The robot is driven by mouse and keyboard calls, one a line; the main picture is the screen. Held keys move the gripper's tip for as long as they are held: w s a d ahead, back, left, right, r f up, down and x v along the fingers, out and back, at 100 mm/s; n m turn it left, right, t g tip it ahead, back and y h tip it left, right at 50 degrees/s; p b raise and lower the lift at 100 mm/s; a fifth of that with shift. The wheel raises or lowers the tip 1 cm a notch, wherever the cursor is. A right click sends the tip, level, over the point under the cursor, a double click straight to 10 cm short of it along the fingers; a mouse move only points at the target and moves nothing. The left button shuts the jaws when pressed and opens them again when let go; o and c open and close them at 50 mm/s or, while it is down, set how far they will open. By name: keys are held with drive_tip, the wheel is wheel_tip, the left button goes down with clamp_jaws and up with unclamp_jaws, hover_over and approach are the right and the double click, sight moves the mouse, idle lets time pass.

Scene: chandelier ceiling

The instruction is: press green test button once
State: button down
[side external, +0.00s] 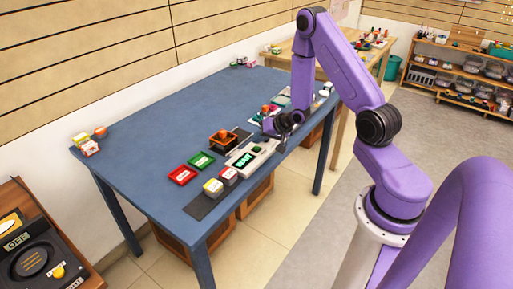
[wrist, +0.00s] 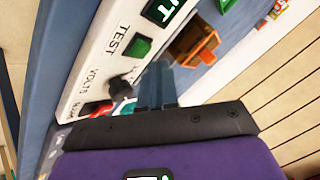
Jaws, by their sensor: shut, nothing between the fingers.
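The white tester (side external: 262,151) lies on the blue table, with a dark screen showing bright green letters (side external: 244,159). In the wrist view its panel (wrist: 92,58) shows the green button (wrist: 138,47) beside the printed word TEST. A black knob (wrist: 120,86) sits by the word VOLTS. My gripper (side external: 270,130) is over the knob end of the tester in the side view. In the wrist view my gripper (wrist: 157,72) is shut and empty, its fingertips close to the green button in the picture. I cannot tell their height above the panel.
An orange-and-black box (side external: 223,138) stands behind the tester. The table's left part (side external: 140,130) is mostly clear.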

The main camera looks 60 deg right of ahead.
sight(258, 149)
drive_tip(key=shift+r, duration=2.55)
drive_tip(key=shift+a, duration=0.1)
drive_tip(key=shift+a+r, duration=0.1)
drive_tip(key=shift+a, duration=0.25)
drive_tip(key=s+a+r+n+g, duration=0.2)
drive_tip(key=s+a+r+n, duration=0.25)
drive_tip(key=a, duration=0.45)
drive_tip(key=s+a+r+n+g, duration=0.3)
drive_tip(key=s+a+n, duration=0.25)
drive_tip(key=a, duration=0.35)
drive_tip(key=s+a+r+n+g, duration=0.1)
drive_tip(key=s+n, duration=0.4)
drive_tip(key=s, duration=0.5)
drive_tip(key=s+a+r+n+g, duration=0.2)
drive_tip(key=s+r+n, duration=0.3)
drive_tip(key=s, duration=0.6)
drive_tip(key=shift+r+g+h, duration=0.3)
drive_tip(key=shift+g, duration=0.2)
